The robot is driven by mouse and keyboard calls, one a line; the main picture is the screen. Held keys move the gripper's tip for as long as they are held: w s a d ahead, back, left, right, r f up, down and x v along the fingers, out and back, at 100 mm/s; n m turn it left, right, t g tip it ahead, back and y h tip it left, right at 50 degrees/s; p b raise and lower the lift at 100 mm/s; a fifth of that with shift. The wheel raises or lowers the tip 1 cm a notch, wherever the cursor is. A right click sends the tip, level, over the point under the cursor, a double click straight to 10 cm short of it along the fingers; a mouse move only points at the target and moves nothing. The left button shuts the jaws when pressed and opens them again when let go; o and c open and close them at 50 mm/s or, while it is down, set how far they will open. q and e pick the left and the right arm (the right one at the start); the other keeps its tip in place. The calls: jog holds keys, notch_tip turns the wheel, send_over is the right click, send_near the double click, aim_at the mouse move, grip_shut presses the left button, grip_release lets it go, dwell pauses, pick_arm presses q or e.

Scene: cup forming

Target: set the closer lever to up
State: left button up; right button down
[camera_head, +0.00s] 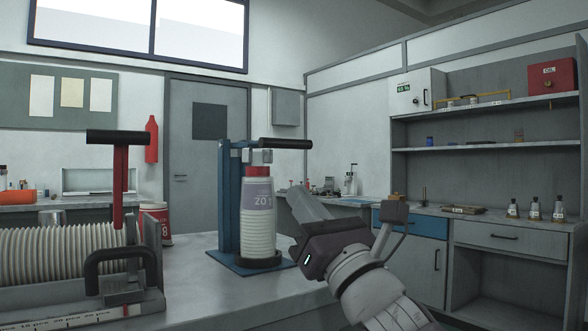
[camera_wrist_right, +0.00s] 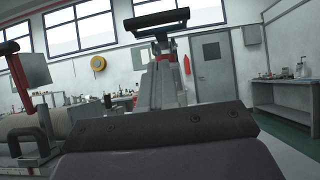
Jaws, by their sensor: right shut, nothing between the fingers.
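The blue press frame (camera_head: 228,200) stands on the bench and holds an upright stack of white cups (camera_head: 259,225) with a purple label. A lever with a black bar handle (camera_head: 285,143) sits at its top, the bar roughly level; I take it for the closer lever. A black handle also shows at the top of the right wrist view (camera_wrist_right: 157,22). My right gripper (camera_head: 300,192) is shut and empty, right of the cups and below the handle, with visible space between. Its fingers point up and left. My left gripper is not in view.
At left, a machine with a red T-lever (camera_head: 117,180) and a black loop handle (camera_head: 118,262) holds a lying row of cups (camera_head: 60,255). A red and white tub (camera_head: 162,226) is behind it. Shelves and drawers (camera_head: 500,236) are at right.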

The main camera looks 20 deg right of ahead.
jog(key=shift+w+a+r+p, duration=0.15)
jog(key=shift+w+r, duration=0.2)
jog(key=shift+r, duration=0.5)
jog(key=shift+w+a+r+p, duration=0.15)
jog(key=shift+w+r, duration=0.25)
jog(key=shift+r, duration=0.45)
jog(key=shift+w+a+r+p, duration=0.1)
jog(key=shift+w+r+p, duration=0.2)
jog(key=shift+r, duration=0.55)
jog(key=shift+r, duration=0.1)
